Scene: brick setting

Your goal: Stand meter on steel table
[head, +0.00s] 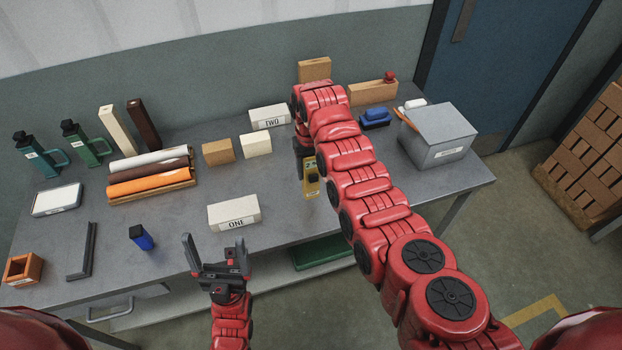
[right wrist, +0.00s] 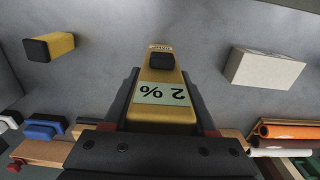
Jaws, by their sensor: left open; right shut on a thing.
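The meter (head: 312,187) is yellow with a dark end. In the right wrist view the meter (right wrist: 163,116) shows a pale display reading "2 %". My right gripper (head: 307,163) is shut on it, with one finger on each side. The meter is over the middle of the steel table (head: 330,222); I cannot tell whether its lower end touches the top. A second yellow block with a black end (right wrist: 48,47) lies on the table in the right wrist view; my right arm hides it in the head view. My left gripper (head: 217,262) is open and empty near the front edge.
The white block ONE (head: 234,212) stands left of the meter, the block TWO (head: 269,116) behind. A blue item (head: 142,237), fabric rolls (head: 150,175) and bottles are further left. A grey box (head: 438,135) stands at the right.

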